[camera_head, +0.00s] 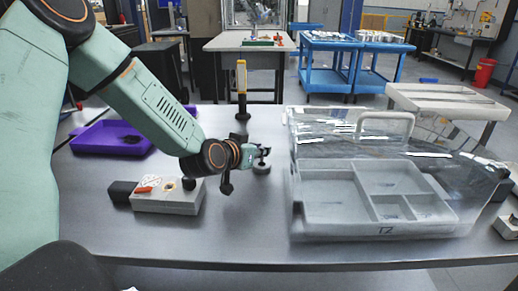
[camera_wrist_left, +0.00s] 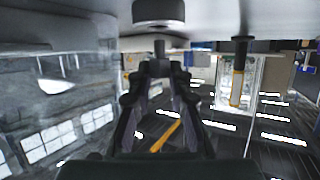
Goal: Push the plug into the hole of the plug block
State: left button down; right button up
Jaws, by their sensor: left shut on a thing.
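A small round grey piece with a short stem, which looks like the plug (camera_head: 261,169), is right of the block, low over the table. My left gripper (camera_head: 264,152) is shut on its stem. In the left wrist view, which looks upside down, the fingers (camera_wrist_left: 160,62) close on the stem below the wide grey disc of the plug (camera_wrist_left: 158,13). I cannot tell whether the disc touches the table. The grey plug block (camera_head: 168,202) lies left of my gripper, with a yellow-ringed spot and a red piece on top. My left arm passes close above its right end. My right gripper is not in view.
A clear lidded box (camera_head: 385,226) with compartments stands on the right. A purple tray (camera_head: 110,137) lies at the back left. A yellow-and-black post (camera_head: 241,88) stands behind my gripper. The table (camera_head: 250,230) is bare between block and box.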

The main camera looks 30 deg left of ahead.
pick_arm(q)
jog(key=shift+p, duration=0.35)
dwell(0.8)
jog(key=shift+f+b, duration=0.8)
jog(key=shift+f, duration=0.45)
jog(key=shift+r, duration=0.15)
jog(key=shift+r+p, duration=0.85)
jog(key=shift+p, duration=0.2)
jog(key=shift+p, duration=0.55)
dwell(1.4)
jog(key=shift+f+b, duration=0.75)
jog(key=shift+f, duration=0.25)
jog(key=c, duration=1.2)
grip_release()
jog(key=shift+o, duration=0.2)
